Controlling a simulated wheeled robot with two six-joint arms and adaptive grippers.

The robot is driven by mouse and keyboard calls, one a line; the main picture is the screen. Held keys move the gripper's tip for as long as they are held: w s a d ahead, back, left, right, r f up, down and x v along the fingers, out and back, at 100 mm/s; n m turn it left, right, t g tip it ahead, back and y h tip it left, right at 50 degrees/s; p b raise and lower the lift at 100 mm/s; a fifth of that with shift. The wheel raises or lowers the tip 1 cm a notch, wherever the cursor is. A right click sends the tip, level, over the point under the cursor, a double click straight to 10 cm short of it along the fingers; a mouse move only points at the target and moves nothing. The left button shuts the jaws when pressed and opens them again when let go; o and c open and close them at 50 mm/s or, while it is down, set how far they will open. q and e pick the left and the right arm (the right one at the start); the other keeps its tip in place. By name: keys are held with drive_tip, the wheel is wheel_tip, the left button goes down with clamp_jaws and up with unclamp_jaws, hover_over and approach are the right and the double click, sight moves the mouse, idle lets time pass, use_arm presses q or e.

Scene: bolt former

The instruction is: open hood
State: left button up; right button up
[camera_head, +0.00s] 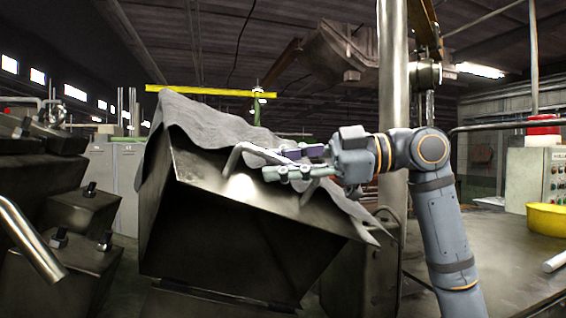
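The hood (240,235) is a large dark metal box-shaped cover in the middle of the view, its front face sloping down to the right. A bent metal handle (237,155) stands out from its upper front. My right gripper (275,163) reaches in from the right at the handle. Its purple upper finger and greenish lower finger lie close on either side of the handle bar and look closed on it. The fingers hide part of the bar. My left gripper is not in view.
A grey ragged sheet (205,122) drapes over the hood's top and right side. A metal post (392,70) stands behind my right wrist. Dark machine blocks (75,215) crowd the left. A yellow bowl (545,219) sits on the right surface, near a control cabinet (535,180).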

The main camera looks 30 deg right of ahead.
drive_tip(key=v, duration=0.7)
drive_tip(key=shift+s+d+r, duration=0.1)
drive_tip(key=shift+s+d, duration=0.05)
drive_tip(key=shift+d, duration=0.05)
drive_tip(key=shift+d, duration=0.1)
idle(0.5)
